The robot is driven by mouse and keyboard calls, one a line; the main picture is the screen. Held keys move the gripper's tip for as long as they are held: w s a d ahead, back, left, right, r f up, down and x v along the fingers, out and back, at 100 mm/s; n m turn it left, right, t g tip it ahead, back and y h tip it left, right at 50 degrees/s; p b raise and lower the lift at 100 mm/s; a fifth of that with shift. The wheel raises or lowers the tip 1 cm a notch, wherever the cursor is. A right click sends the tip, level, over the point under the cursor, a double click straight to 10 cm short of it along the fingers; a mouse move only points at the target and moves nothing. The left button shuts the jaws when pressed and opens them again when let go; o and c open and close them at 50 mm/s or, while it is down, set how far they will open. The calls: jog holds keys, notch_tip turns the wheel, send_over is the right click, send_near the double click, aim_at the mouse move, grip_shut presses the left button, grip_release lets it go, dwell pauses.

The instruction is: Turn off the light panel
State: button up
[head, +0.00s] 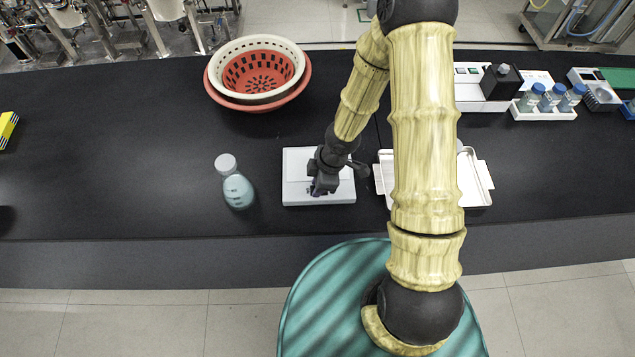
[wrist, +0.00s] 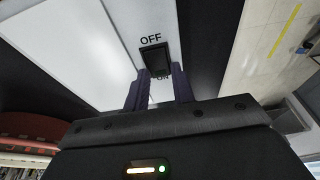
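The white light panel (head: 298,188) lies on the black bench in the middle of the head view, and fills much of the wrist view (wrist: 75,35). In the wrist view its black rocker switch (wrist: 154,58) has OFF printed at its upper end; lettering at the other end is partly hidden by my fingers. My gripper (head: 322,188) is over the panel's front part. In the wrist view my gripper (wrist: 160,70) has its two dark fingers apart with nothing between them, the tips close to the switch's lower end. I cannot tell if they touch it.
A bottle (head: 238,191) stands left of the panel. A white tray (head: 477,178) is to the right, partly behind my arm. Nested baskets (head: 290,97) stand behind. A rack of blue-capped bottles (head: 545,112) is at the right. The bench's left part is mostly clear.

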dwell(0.3)
jog(key=p+v, duration=0.7)
jog(key=v, duration=1)
jog(key=shift+w+r, duration=0.1)
jog(key=shift+r, duration=0.1)
jog(key=s+d+r+m+h+b, duration=0.1)
jog(key=s+d+m+b, duration=0.1)
jog(key=m, duration=0.4)
jog(key=s+d+r+m+t+h+b, duration=0.1)
jog(key=s+d+r+m+b, duration=0.1)
jog(key=m, duration=0.3)
jog(key=s+d+r+m+t+h+b, duration=0.1)
jog(key=s+d+m+b, duration=0.1)
jog(key=m, duration=0.4)
jog(key=shift+d+r+m+b, duration=0.3)
jog(key=shift+d+r+b, duration=0.05)
jog(key=shift+d+b, duration=0.2)
